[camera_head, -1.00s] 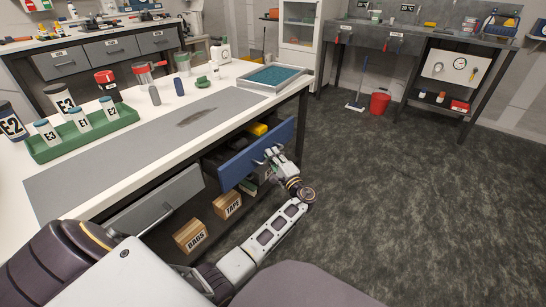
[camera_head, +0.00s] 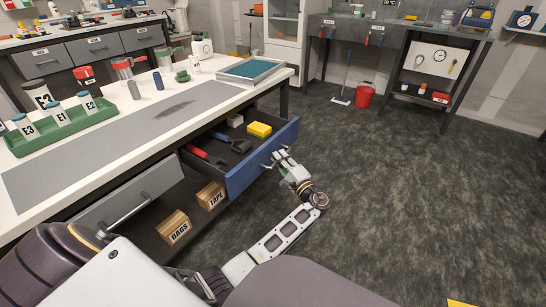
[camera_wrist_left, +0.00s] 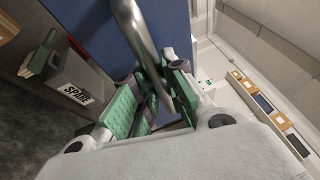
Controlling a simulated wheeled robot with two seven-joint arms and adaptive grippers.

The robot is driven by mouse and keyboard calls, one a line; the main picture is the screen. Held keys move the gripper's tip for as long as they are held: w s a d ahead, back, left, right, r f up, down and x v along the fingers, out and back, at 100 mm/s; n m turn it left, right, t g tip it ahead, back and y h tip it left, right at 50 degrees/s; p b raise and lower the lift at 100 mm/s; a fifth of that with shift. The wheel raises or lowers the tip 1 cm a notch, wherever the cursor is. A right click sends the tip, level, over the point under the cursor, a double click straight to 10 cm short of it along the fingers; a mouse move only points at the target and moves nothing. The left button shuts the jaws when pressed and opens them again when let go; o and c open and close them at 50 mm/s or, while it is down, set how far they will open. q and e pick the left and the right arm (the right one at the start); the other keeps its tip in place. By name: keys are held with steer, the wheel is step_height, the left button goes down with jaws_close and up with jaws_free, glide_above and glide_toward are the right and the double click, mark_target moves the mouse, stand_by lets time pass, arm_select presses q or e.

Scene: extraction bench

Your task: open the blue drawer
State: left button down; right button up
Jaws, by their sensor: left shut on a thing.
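The blue drawer (camera_head: 250,170) stands well out from under the white bench. Inside it lie a yellow block (camera_head: 259,129), a red-handled tool (camera_head: 206,156), and a dark blue and black tool (camera_head: 231,140). My left gripper (camera_head: 279,158) is at the drawer's front, shut on its handle. In the left wrist view, the metal handle bar (camera_wrist_left: 136,35) runs between the green finger pads (camera_wrist_left: 148,95), with the blue drawer front (camera_wrist_left: 88,30) behind. My right gripper is not in view.
A grey drawer (camera_head: 130,200) is left of the blue one. Boxes marked BAGS (camera_head: 174,229) and TAPE (camera_head: 211,197) sit on the shelf below. A green rack (camera_head: 62,130) and a tray (camera_head: 252,71) stand on the bench.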

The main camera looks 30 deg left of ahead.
arm_select(q)
steer(key=shift+d+f, duration=0.1)
steer(key=shift+d, duration=0.35)
steer(key=c, duration=1.5)
jaws_free()
steer(key=shift+o, duration=0.2)
